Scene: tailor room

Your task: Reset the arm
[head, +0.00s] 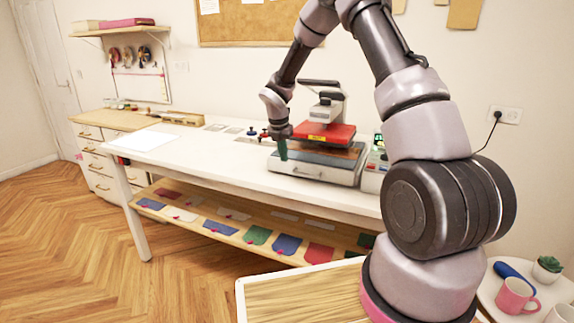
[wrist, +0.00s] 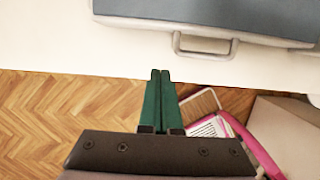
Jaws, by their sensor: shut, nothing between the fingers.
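My gripper (head: 282,150) hangs at the end of my arm, pointing down, at the front left of the heat press (head: 318,165) on the white table. In the wrist view its two green fingers (wrist: 160,90) are together, with nothing between them. They show over the table's front edge, with the floor below. The press has a red upper plate, a grey base and a front handle, which also shows in the wrist view (wrist: 200,48). The fingers look apart from the handle.
The white table (head: 215,165) has clear room to the left of the press. Its lower shelf (head: 190,213) holds several coloured fabric pieces. A small round table (head: 497,308) with a pink mug (head: 515,296) and a plant (head: 546,268) stands at the lower right. Open wooden floor (head: 70,260) lies at the left.

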